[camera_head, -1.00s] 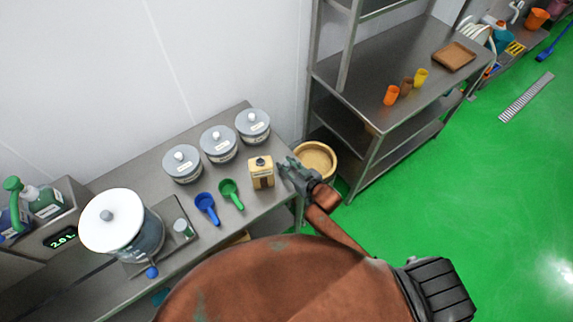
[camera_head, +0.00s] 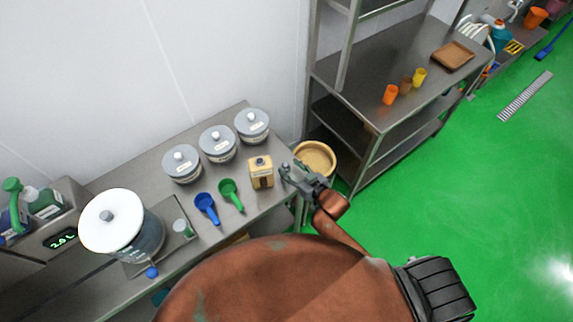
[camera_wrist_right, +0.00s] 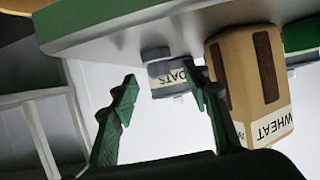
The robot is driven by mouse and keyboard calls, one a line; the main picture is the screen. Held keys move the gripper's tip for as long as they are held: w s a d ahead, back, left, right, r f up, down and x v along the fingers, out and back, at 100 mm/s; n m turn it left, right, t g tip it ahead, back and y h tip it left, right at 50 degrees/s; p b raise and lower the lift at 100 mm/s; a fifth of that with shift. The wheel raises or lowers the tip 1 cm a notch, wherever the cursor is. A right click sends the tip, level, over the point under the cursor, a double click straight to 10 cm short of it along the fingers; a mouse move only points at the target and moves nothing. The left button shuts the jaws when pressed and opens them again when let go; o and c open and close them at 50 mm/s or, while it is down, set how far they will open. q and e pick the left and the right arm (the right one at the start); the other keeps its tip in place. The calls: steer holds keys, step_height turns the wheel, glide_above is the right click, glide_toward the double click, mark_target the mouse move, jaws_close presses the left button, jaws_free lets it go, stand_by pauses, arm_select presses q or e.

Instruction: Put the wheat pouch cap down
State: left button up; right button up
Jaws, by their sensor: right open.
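The wheat pouch (camera_head: 261,174) is a tan, box-like pack with dark windows, upright near the right end of the steel table. It also shows in the right wrist view (camera_wrist_right: 232,75), upside down, with its WHEAT label. A small dark spot marks its top in the head view; I cannot tell whether this is the cap. No separate cap is distinguishable. My right gripper (camera_head: 284,173) is just right of the pouch, apart from it. Its two fingers (camera_wrist_right: 161,82) are spread in the wrist view with nothing between them. My left gripper is not in view.
Blue (camera_head: 206,207) and green (camera_head: 230,194) scoops lie left of the pouch. Grey-lidded canisters (camera_head: 219,146) stand behind. A white-lidded container (camera_head: 118,237) stands at left. A round tan bin (camera_head: 316,158) is beyond the table's right end, near a steel shelf (camera_head: 385,60).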

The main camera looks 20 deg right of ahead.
steer(key=v, duration=0.8)
steer(key=shift+s+d, duration=0.15)
steer(key=s+d+f+m+g+h, duration=0.25)
steer(key=s+d+g, duration=0.35)
steer(key=s, duration=0.6)
steer(key=s+d+f+m+g+h, duration=0.1)
steer(key=s+d+f+g+h, duration=0.2)
steer(key=s+d, duration=0.65)
steer(key=s+a+f+g+b, duration=0.1)
steer(key=s+f, duration=0.1)
steer(key=f, duration=1.3)
steer(key=s+a+f, duration=0.1)
steer(key=f, duration=1.4)
steer(key=s+f+g+b, duration=0.1)
steer(key=s+f, duration=1.9)
steer(key=shift+a+f+n+g+y+b, duration=0.2)
steer(key=shift+f+n+g+y+b, duration=0.15)
steer(key=shift+n, duration=0.1)
